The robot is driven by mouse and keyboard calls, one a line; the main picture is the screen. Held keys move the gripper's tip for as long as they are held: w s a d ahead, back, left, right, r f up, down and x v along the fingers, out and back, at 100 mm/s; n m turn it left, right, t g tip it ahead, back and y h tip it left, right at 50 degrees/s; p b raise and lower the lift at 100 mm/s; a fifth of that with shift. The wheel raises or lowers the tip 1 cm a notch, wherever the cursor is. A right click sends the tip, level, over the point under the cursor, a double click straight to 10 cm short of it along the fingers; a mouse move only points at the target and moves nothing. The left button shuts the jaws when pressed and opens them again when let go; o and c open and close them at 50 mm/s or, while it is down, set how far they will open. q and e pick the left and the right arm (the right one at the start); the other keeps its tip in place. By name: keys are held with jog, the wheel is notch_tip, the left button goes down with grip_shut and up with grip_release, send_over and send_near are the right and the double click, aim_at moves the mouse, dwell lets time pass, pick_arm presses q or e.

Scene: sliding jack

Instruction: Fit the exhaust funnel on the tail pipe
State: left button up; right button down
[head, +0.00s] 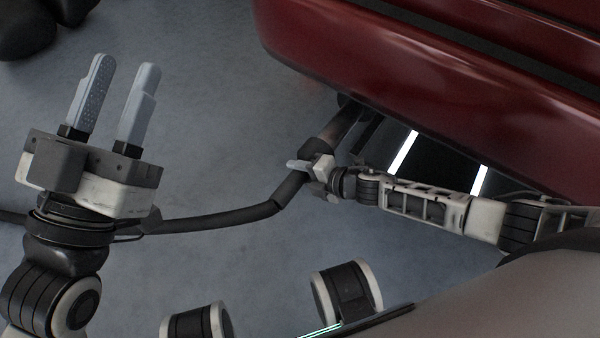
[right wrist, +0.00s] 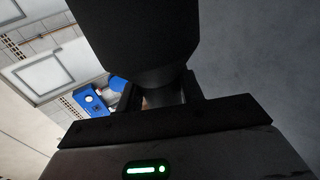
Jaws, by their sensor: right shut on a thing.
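The exhaust funnel (head: 336,128) is the dark, wide end of a black hose (head: 215,222) and points up and right, toward the underside of the red car's bumper. My right gripper (head: 306,165) is shut on the exhaust funnel near its hose end. In the right wrist view the dark funnel (right wrist: 130,40) rises from between the fingers and fills the top middle. The tail pipe is not clear in the shadow under the bumper, so I cannot tell whether the funnel is around it or short of it. My left gripper (head: 124,68) is open and empty at the left, fingers upward.
The red car (head: 420,85) overhangs the upper right, close above my right arm. Bright light strips (head: 403,152) show beneath it. The hose crosses the grey floor (head: 220,100) behind my left arm. The floor between the grippers is otherwise clear.

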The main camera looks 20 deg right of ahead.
jog(key=shift+w+d+r, duration=0.1)
jog(key=shift+w+d, duration=0.6)
jog(key=shift+d, duration=0.1)
jog(key=shift+w+d+b, duration=0.45)
jog(key=shift+w+d, duration=0.35)
jog(key=shift+d, duration=0.25)
